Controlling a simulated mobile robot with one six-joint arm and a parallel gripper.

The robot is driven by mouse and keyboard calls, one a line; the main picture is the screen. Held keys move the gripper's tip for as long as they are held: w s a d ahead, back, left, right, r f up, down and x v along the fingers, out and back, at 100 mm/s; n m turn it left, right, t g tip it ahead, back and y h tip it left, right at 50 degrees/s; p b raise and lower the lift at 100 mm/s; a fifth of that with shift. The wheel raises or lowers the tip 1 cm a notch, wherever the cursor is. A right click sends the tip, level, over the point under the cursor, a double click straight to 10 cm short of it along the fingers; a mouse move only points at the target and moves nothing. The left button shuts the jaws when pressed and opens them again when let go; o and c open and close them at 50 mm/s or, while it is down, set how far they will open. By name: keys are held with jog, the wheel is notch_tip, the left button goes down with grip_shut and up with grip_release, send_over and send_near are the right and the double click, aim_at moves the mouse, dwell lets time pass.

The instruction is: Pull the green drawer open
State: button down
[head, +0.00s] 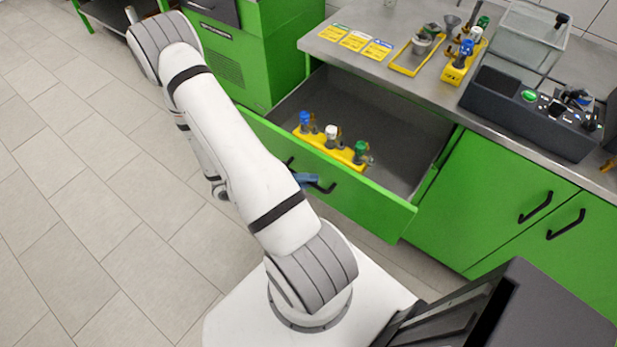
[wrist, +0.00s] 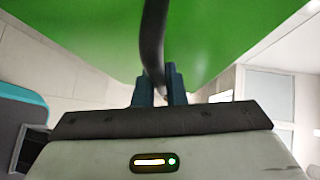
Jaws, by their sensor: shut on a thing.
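The green drawer (head: 345,194) stands open, pulled out from under the metal worktop. Inside it a yellow rack (head: 330,149) holds parts with blue, white and green caps. The drawer's black handle (head: 322,188) is on its front, partly hidden by my arm. My gripper (head: 307,180) is at this handle, its blue fingers just showing beside my arm. In the wrist view the dark handle (wrist: 153,45) runs down between the two fingers of my gripper (wrist: 160,88), which are shut on it. The green drawer front (wrist: 230,35) fills the top of the wrist view.
The worktop (head: 395,85) carries yellow trays with fittings, label cards (head: 355,41) and a dark control box (head: 530,112) with a glass tank. Green cabinet doors (head: 500,205) with black handles are right of the drawer. Tiled floor (head: 80,180) is clear at left.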

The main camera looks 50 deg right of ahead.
jog(key=shift+w, duration=0.1)
jog(key=c, duration=1.7)
grip_release()
jog(key=shift+o, duration=1)
jog(key=v, duration=0.7)
jog(key=shift+w+a+b, duration=0.15)
jog(key=shift+a+b, duration=0.1)
jog(key=shift+b, duration=0.15)
jog(key=shift+r, duration=0.2)
